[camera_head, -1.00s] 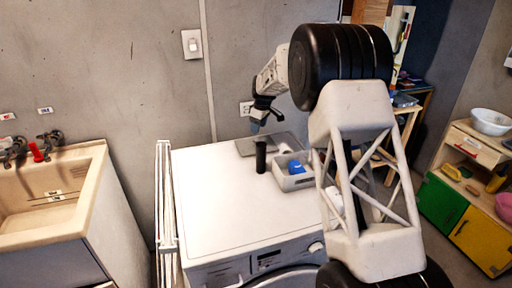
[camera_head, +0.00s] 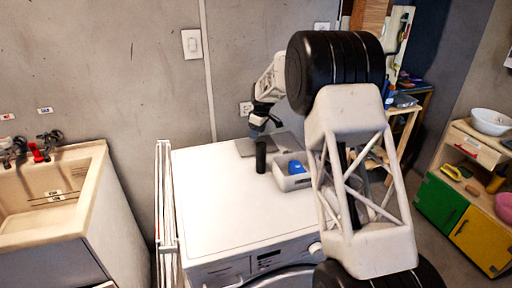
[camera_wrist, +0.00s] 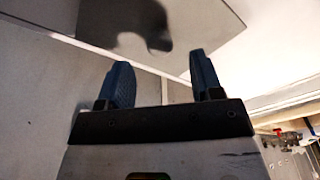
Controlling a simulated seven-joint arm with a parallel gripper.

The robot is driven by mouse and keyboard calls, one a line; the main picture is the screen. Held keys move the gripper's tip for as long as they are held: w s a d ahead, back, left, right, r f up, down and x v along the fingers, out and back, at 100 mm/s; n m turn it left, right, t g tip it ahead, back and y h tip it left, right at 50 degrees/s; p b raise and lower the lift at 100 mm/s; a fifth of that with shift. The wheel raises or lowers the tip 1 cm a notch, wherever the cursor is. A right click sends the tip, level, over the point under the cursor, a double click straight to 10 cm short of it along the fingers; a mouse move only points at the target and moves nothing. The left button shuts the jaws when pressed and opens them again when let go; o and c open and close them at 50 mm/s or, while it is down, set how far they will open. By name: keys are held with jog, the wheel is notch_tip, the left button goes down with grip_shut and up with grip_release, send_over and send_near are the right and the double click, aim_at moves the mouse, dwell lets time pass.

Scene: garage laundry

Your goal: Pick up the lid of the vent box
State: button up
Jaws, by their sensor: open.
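No part is clearly marked as the vent box or its lid. A flat grey plate (camera_head: 286,141) lies at the back of the white washer top; I cannot tell whether it is the lid. A grey plate (camera_wrist: 215,22) also fills the top of the wrist view, with a dark gripper-shaped shadow or reflection on it. My gripper (camera_head: 260,130) is above the back of the washer, near the plate. In the wrist view my gripper (camera_wrist: 160,72) is open, its two blue fingers apart with nothing between them.
The front left of the washer top (camera_head: 215,205) is clear. A wall rises behind.

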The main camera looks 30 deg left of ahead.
jog(key=shift+a+f, duration=0.2)
jog(key=shift+f, duration=1)
jog(key=shift+a+f, duration=0.15)
jog(key=shift+f, duration=1)
jog(key=shift+c, duration=0.4)
jog(key=c, duration=0.9)
jog(key=shift+r, duration=5)
